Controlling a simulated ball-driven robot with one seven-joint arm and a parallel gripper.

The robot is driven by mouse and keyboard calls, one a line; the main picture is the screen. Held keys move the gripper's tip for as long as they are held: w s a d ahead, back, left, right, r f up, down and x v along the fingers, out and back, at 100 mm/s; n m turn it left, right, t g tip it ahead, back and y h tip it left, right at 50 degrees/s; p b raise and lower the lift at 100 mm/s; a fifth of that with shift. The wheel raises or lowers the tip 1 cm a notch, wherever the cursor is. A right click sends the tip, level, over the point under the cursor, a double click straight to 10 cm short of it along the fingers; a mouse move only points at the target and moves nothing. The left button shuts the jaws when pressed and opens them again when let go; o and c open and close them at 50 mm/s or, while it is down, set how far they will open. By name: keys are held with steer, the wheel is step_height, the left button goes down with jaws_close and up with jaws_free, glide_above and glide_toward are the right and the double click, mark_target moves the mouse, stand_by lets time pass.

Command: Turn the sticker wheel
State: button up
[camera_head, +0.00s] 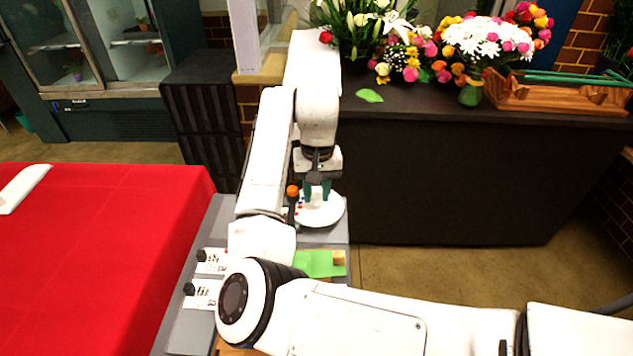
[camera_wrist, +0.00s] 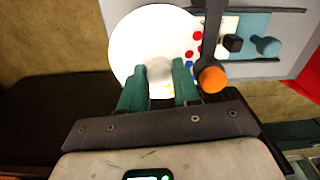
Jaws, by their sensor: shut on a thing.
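The sticker wheel (camera_head: 322,213) is a round white disc lying flat on the grey station; it also shows in the wrist view (camera_wrist: 145,32). A pale rounded knob (camera_wrist: 160,72) rises near its near edge in the wrist view. My gripper (camera_head: 317,192) is above the wheel, pointing down. Its two green fingers (camera_wrist: 160,80) stand on either side of the knob and are shut on it. The fingers partly hide the knob and the wheel's near edge. Red and blue dots (camera_wrist: 194,45) show at the wheel's right side in the wrist view.
A dark lever with an orange ball (camera_head: 292,191) stands just left of the wheel, close to my gripper. A green sheet (camera_head: 318,263) with a small tan block (camera_head: 339,257) lies nearer. A red-covered table (camera_head: 90,260) is left; a dark counter (camera_head: 460,170) with flowers is behind.

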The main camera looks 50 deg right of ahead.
mark_target(316, 195)
steer(key=m+p, duration=0.1)
steer(key=m, duration=0.2)
steer(key=shift+r+m+p, duration=0.15)
steer(key=shift+m+p, duration=0.2)
steer(key=shift+m, duration=0.05)
steer(key=m+p, duration=0.1)
steer(key=m, duration=0.2)
steer(key=shift+m, duration=0.3)
steer(key=m+p, duration=0.1)
steer(key=m, duration=0.5)
steer(key=shift+m, duration=0.3)
steer(key=o, duration=1.1)
steer(key=shift+c, duration=0.2)
step_height(316, 195, up, 10)
steer(key=shift+r+p, duration=0.25)
steer(key=shift+p, duration=0.1)
